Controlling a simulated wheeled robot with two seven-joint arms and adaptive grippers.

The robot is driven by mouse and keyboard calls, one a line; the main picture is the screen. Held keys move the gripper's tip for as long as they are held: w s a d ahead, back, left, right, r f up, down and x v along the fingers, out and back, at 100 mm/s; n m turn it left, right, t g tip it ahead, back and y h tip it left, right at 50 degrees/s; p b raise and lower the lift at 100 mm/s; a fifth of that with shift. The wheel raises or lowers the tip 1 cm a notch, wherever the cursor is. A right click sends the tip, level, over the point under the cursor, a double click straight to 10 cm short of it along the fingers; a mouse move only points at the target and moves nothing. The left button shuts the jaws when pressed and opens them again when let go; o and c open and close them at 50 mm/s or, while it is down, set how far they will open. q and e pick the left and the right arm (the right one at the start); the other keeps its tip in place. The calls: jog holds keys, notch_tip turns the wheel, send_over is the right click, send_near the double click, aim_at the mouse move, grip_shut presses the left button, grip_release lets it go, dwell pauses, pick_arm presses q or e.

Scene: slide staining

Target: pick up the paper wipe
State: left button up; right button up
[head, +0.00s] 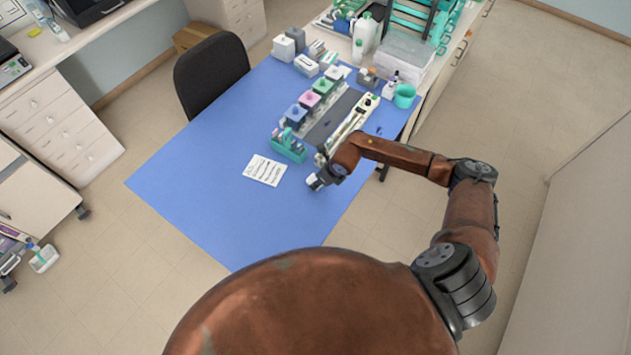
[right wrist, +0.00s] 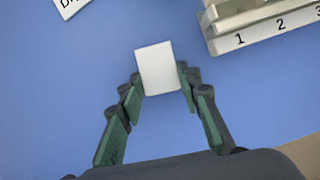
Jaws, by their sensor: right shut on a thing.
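The paper wipe (right wrist: 156,68) shows in the right wrist view as a small white rectangular piece between the fingertips. My right gripper (right wrist: 160,80) is shut on it, with one finger on each side. In the head view my right gripper (head: 317,181) is over the near right part of the blue table, small and partly hidden by its own wrist. Whether the wipe touches the table is hard to tell. My left gripper is not in view.
A white card with writing (head: 264,170) lies left of the gripper. A teal rack (head: 288,147) and a row of colored-lid jars (head: 309,99) stand beyond it. A numbered pale tray (right wrist: 262,38) is close at the upper right. The near blue table (head: 235,225) is clear.

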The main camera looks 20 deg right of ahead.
jog(key=shift+r, duration=0.45)
notch_tip(320, 180, up, 2)
jog(key=shift+w+r, duration=0.1)
jog(key=shift+r, duration=0.05)
jog(key=s+a+r+b, duration=0.4)
jog(key=s+a+r, duration=0.5)
jog(key=s, duration=0.1)
jog(key=shift+s+a+r, duration=0.2)
jog(key=shift+a+r, duration=0.1)
jog(key=shift+r, duration=0.1)
